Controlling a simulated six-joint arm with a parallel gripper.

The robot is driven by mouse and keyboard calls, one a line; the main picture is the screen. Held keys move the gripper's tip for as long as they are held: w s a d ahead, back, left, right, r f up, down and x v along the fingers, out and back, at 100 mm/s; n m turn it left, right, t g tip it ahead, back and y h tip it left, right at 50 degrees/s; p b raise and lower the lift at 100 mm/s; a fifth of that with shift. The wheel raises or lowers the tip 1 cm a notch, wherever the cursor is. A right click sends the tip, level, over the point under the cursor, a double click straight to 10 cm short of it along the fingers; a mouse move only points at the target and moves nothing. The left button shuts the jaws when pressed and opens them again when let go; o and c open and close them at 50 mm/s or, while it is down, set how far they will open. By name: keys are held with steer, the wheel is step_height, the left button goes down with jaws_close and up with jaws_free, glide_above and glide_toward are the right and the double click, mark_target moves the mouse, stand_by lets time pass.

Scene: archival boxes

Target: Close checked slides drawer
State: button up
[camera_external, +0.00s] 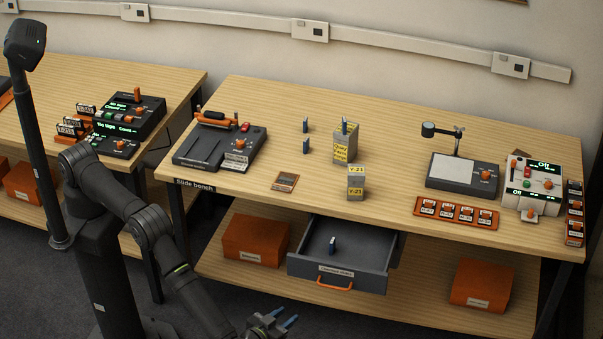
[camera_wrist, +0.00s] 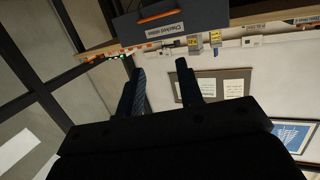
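The checked slides drawer (camera_external: 340,270) is a dark grey drawer under the wooden bench, pulled well out toward the front. It has a white label and an orange handle (camera_external: 334,286) on its front. A small dark blue object (camera_external: 332,245) stands inside it. In the wrist view the drawer front (camera_wrist: 185,25) and its orange handle (camera_wrist: 163,13) show at the top. My gripper (camera_external: 289,321) is low in front of and below the drawer, apart from the handle. Its two blue fingers (camera_wrist: 160,85) are spread apart with nothing between them.
Orange boxes stand on the lower shelf, left (camera_external: 255,240) and right (camera_external: 482,284) of the drawer. The bench top (camera_external: 400,150) holds a slide device, grey boxes with yellow labels, a copy stand and an orange slide tray (camera_external: 456,212). The floor before the drawer is clear.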

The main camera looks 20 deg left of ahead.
mark_target(312, 235)
steer(key=shift+w+a+f+m, duration=0.1)
steer(key=shift+w+m, duration=0.1)
steer(key=shift+m, duration=0.1)
steer(key=c, duration=0.3)
steer(key=w+a+m+h, duration=0.1)
steer(key=m, duration=0.2)
steer(key=w+a+f+m+h, duration=0.1)
steer(key=w+m, duration=0.1)
steer(key=m, duration=0.1)
steer(key=w+a+f+m+h, duration=0.1)
steer(key=w+a+m, duration=0.1)
steer(key=m, duration=0.1)
steer(key=shift+a+f+t, duration=0.1)
steer(key=shift+t, duration=0.2)
jaws_close()
steer(key=w+a+f+m+g+h, duration=0.4)
steer(key=a+m, duration=0.3)
steer(key=m, duration=0.6)
steer(key=shift+t, duration=0.6)
steer(key=w+d, duration=0.2)
steer(key=w, duration=0.1)
steer(key=w+d+r, duration=0.1)
steer(key=w+d, duration=0.1)
steer(key=w, duration=0.2)
steer(key=w+d, duration=0.2)
steer(key=w, duration=0.2)
steer(key=shift+d+r, duration=0.25)
steer(key=shift+w, duration=0.35)
steer(key=shift+w, duration=0.1)
